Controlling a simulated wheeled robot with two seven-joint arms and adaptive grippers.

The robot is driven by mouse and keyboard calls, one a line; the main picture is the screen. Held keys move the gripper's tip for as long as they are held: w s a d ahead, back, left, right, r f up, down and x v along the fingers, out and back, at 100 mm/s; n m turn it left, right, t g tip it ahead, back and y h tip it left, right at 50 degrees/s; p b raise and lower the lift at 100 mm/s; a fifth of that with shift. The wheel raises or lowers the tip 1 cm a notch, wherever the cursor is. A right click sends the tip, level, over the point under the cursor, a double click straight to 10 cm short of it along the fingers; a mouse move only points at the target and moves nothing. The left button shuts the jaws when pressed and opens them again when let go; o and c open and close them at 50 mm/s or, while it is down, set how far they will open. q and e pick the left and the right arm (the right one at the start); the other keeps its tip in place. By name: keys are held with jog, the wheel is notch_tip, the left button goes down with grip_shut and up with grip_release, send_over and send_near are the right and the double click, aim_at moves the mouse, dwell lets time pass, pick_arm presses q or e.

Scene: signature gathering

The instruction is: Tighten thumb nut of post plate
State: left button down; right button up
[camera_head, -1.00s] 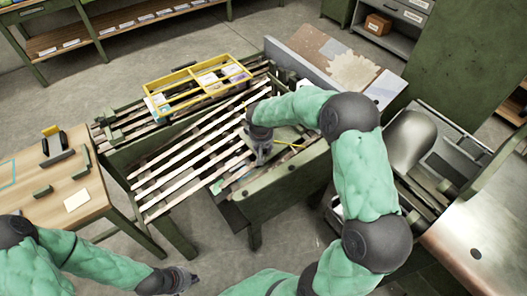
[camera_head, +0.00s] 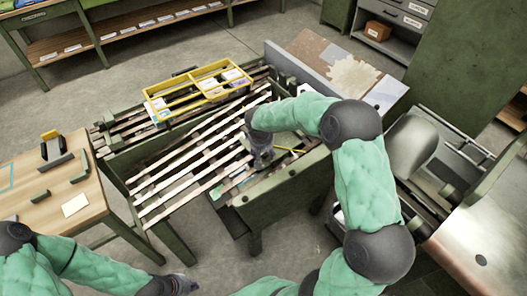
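My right gripper (camera_head: 260,162) points down at the near right corner of the green slatted machine (camera_head: 285,188), by the ends of its pale slats. My own wrist and forearm cover this spot, so the post plate and its thumb nut cannot be made out. The fingers are too small and hidden to tell whether they are open or shut. My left gripper (camera_head: 184,284) hangs low at the bottom edge, over the floor and away from the machine. Its fingers are partly cut off and their state is unclear.
A yellow divided tray (camera_head: 196,78) sits on the machine's far side. A wooden table (camera_head: 45,200) with small green blocks and a white card (camera_head: 75,204) stands at the left. A grey metal machine (camera_head: 412,145) stands at the right. Floor is open at the front.

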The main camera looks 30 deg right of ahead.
jog(key=v, duration=1.2)
dwell(0.4)
